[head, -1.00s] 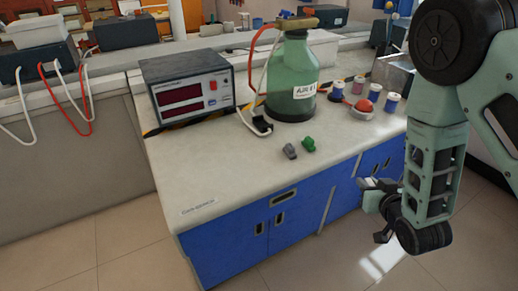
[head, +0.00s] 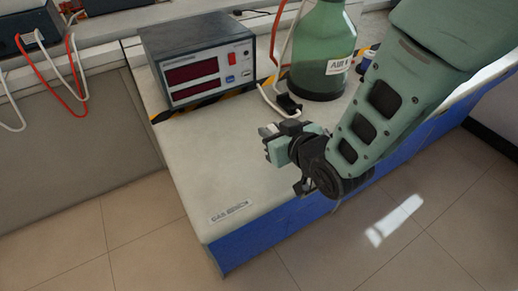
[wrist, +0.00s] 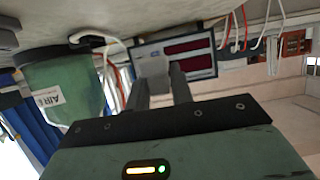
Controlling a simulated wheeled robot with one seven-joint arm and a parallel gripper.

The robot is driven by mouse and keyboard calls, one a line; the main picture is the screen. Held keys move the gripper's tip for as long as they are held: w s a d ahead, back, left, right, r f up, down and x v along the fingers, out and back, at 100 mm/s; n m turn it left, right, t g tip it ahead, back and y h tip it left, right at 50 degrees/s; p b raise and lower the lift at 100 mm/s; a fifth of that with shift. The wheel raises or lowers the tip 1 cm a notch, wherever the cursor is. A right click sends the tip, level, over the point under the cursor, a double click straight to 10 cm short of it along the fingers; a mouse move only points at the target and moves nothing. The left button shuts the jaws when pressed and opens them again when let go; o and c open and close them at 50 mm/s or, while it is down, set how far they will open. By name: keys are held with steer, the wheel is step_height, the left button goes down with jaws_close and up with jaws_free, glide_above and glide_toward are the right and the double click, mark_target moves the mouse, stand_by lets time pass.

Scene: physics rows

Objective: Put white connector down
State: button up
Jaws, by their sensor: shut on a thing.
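My gripper (head: 270,142) is over the worktop in the head view, in front of the green bottle and right of the meter. Its fingers also show in the wrist view (wrist: 159,82), a small gap apart. A small pale piece, apparently the white connector (head: 267,130), shows at the fingertips in the head view, and my gripper is shut on it. Its shape is mostly hidden. The pale worktop (head: 205,150) has a clear stretch below and left of my gripper. I cannot tell the height above it.
A meter with red displays (head: 198,62) stands behind. The green bottle (head: 318,55) stands right of it, with a white cable ending in a black plug (head: 289,103) nearby. My arm hides the worktop's right part. The front edge drops to blue cabinets (head: 255,240).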

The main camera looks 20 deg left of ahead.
step_height(320, 180, down, 9)
steer(key=shift+r+p, duration=0.15)
steer(key=shift+p, duration=0.15)
steer(key=o, duration=0.9)
steer(key=shift+o, duration=0.2)
steer(key=shift+r, duration=0.1)
steer(key=b+v, duration=0.1)
steer(key=v, duration=1.1)
steer(key=shift+d, duration=0.1)
